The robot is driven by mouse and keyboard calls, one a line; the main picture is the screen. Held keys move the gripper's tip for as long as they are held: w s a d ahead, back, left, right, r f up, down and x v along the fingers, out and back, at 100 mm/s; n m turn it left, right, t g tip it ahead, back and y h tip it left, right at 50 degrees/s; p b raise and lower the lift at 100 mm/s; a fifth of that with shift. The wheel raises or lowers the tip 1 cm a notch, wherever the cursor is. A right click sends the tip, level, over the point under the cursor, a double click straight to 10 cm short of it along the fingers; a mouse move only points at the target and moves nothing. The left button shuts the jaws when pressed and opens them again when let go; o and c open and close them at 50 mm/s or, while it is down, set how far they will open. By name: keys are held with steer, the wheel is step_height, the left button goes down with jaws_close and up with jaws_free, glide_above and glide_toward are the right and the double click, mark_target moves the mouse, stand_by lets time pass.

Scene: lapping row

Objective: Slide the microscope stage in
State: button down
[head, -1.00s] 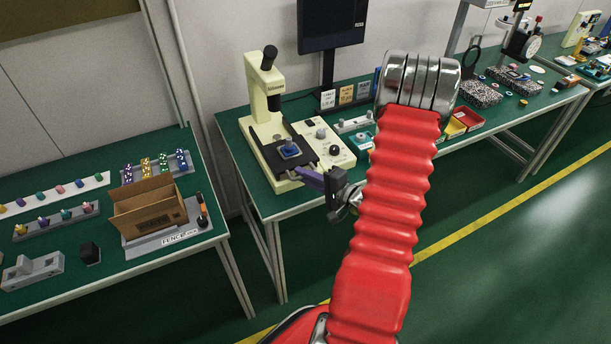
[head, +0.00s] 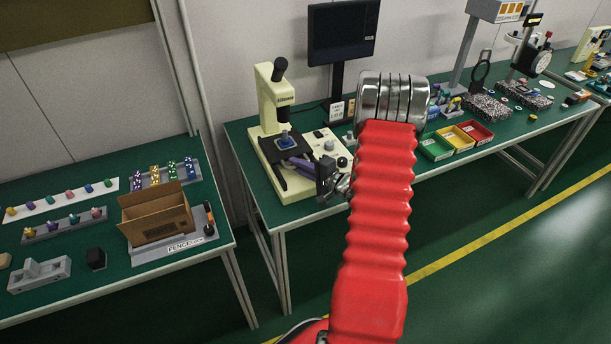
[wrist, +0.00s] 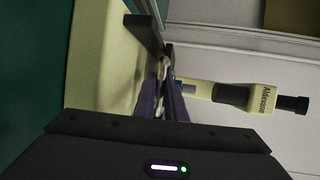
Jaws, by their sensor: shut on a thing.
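The cream microscope (head: 267,104) stands on the green bench, with its base (head: 286,185) towards me. Its black stage (head: 298,149) carries a small blue piece (head: 284,140) and sits close to the column, under the dark objective. Dark rails (head: 267,165) show in front of the stage. My gripper (head: 293,159), with purple fingers, is shut at the stage's front side; the exact grip is too small to tell. In the wrist view, my gripper (wrist: 163,75) closes on a thin part, mostly hidden by the fingers, and the microscope (wrist: 265,97) lies to the right.
A control panel with knobs (head: 328,148) is right of the stage, close to my gripper. A monitor (head: 343,35) stands behind. Coloured trays (head: 456,139) lie further right. A cardboard box (head: 156,214) is on the left bench, across a gap.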

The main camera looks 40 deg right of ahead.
steer(key=shift+w+d+f, duration=0.15)
steer(key=shift+w, duration=0.15)
steer(key=c, duration=1.8)
jaws_free()
steer(key=shift+w, duration=0.1)
steer(key=shift+r, duration=0.2)
steer(key=shift+r, duration=0.1)
steer(key=v, duration=1.4)
steer(key=shift+f, duration=0.35)
